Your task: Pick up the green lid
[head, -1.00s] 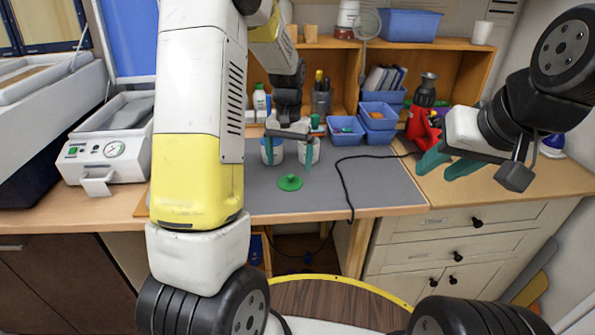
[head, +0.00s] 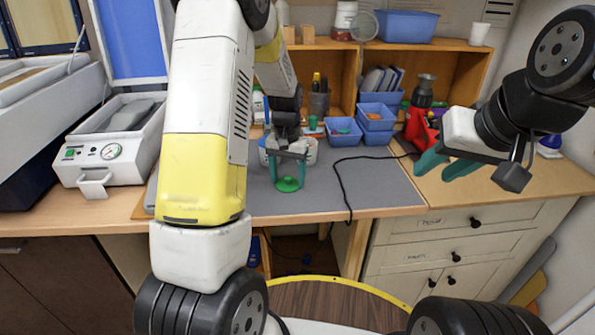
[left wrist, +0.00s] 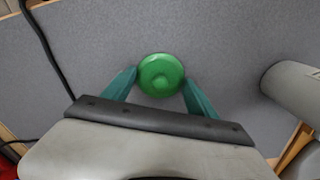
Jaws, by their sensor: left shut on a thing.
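In the left wrist view the lid (left wrist: 160,75) lies between the fingertips of the left gripper (left wrist: 160,80). I cannot tell any gap between lid and mat. My right gripper (head: 445,166) is empty, fingers apart, above the right side of the table.
Blue bins (head: 376,117) stand at the back. A black cable (head: 342,190) runs over the mat right of the lid. A white gauge machine (head: 110,150) stands at the left.

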